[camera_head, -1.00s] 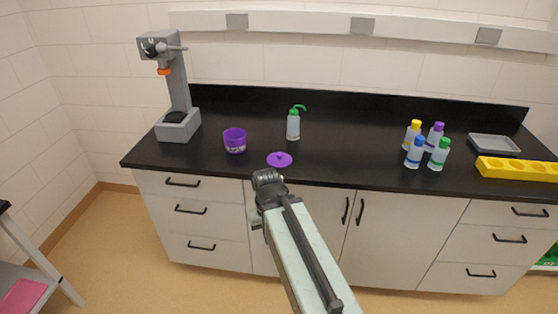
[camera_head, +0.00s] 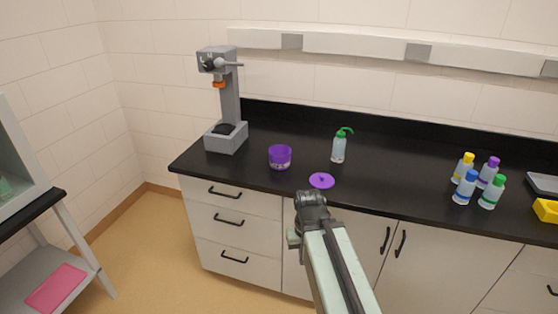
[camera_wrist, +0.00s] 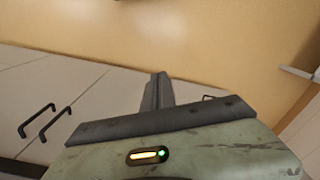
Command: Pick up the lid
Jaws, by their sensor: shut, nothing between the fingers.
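The lid (camera_head: 321,180) is a flat purple disc with a small knob. It lies on the black counter near the front edge, in the head view. A purple cup (camera_head: 280,157) stands to its left, apart from it. My arm reaches towards the counter's front edge, with its end just below the lid in the picture. My gripper (camera_wrist: 158,90) shows in the wrist view with its dark fingers together and nothing between them. It points at the floor and cabinet fronts. The lid is not in the wrist view, and the fingertips are hidden in the head view.
A grey press-like stand (camera_head: 228,135) is at the counter's left end. A green-topped wash bottle (camera_head: 339,148) stands behind the lid. Several capped bottles (camera_head: 465,188), a grey tray (camera_head: 543,184) and a yellow rack (camera_head: 546,210) are at right. Cabinet handles (camera_head: 385,240) stick out below.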

